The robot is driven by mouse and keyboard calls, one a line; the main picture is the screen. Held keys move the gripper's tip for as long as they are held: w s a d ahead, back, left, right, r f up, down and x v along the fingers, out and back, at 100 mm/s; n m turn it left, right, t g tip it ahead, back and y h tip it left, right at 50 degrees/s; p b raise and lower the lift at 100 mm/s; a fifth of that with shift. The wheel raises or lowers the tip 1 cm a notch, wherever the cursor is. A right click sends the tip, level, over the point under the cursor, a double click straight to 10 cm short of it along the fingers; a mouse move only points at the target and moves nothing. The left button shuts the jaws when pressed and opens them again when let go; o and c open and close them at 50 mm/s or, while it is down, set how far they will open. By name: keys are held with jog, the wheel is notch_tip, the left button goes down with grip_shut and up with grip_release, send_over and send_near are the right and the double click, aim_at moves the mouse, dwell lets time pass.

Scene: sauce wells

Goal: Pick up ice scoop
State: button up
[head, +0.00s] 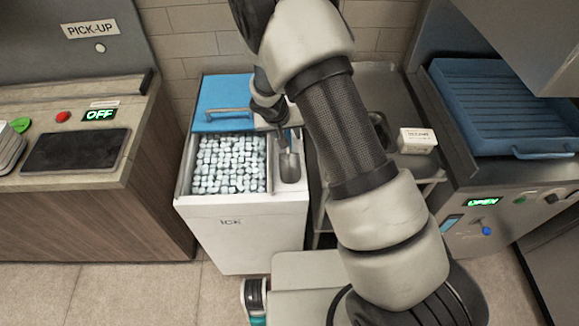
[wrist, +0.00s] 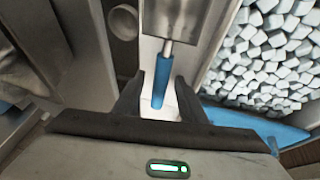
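The ice scoop has a metal bowl (head: 290,166) and lies in the narrow side compartment of the ice bin, right of the ice in the head view. In the wrist view its blue handle (wrist: 161,82) points back toward my gripper. My gripper (wrist: 159,88) is open, with one dark finger on each side of the handle end. Gaps show between the fingers and the handle. I cannot tell how far above the handle the fingers are. In the head view my arm hides most of the handle and the fingers.
The white ice bin (head: 246,238) holds many ice cubes (head: 230,164). Its blue lid (head: 222,98) with a bar handle is at the back. A small white box (head: 416,140) is on the metal surface at right. A wooden counter (head: 150,172) stands at left.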

grip_shut()
